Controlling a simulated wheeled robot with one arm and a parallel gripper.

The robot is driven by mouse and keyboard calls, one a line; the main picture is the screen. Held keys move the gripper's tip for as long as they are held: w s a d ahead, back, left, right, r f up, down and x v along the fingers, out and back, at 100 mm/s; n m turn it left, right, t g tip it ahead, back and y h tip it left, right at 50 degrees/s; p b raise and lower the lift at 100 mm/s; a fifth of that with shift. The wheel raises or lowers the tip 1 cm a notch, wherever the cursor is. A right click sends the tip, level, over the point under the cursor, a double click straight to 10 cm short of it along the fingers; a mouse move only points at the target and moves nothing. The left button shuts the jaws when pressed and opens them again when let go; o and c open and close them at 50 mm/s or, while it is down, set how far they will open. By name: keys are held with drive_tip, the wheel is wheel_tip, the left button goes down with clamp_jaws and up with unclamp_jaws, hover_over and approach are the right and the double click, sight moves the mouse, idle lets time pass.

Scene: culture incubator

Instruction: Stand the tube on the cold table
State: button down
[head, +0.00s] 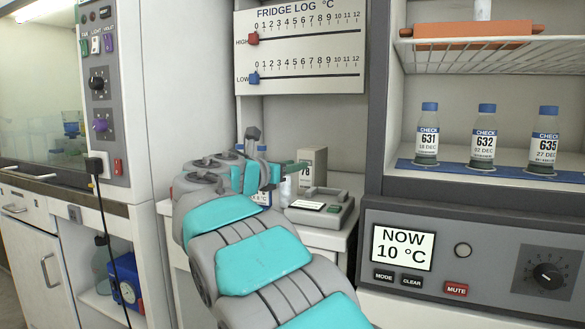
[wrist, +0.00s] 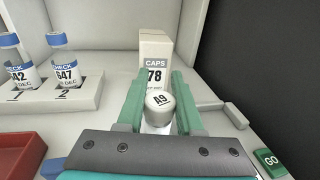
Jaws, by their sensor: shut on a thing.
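My gripper (wrist: 158,84) has two green fingers and is shut on a tube (wrist: 159,101) with a pale round cap marked in black, seen from above in the wrist view. The tube's lower part is mostly hidden. I cannot tell for sure whether this device is the cold table.
A CAPS box (wrist: 155,50) stands behind the tube. Two blue-capped bottles sit in a white numbered stand (wrist: 60,98) to the left, with a red tray (wrist: 22,150) in front. The fridge (head: 372,150), reading 10 °C, bounds the right; its shelf holds bottles.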

drive_tip(key=c, duration=0.6)
unclamp_jaws()
drive_tip(key=shift+f, duration=0.1)
drive_tip(key=shift+o, duration=0.2)
drive_tip(key=shift+s, duration=0.15)
drive_tip(key=v, duration=1.1)
drive_tip(key=shift+s+a+p, duration=0.25)
drive_tip(key=shift+s+p, duration=0.05)
drive_tip(key=shift+p, duration=0.05)
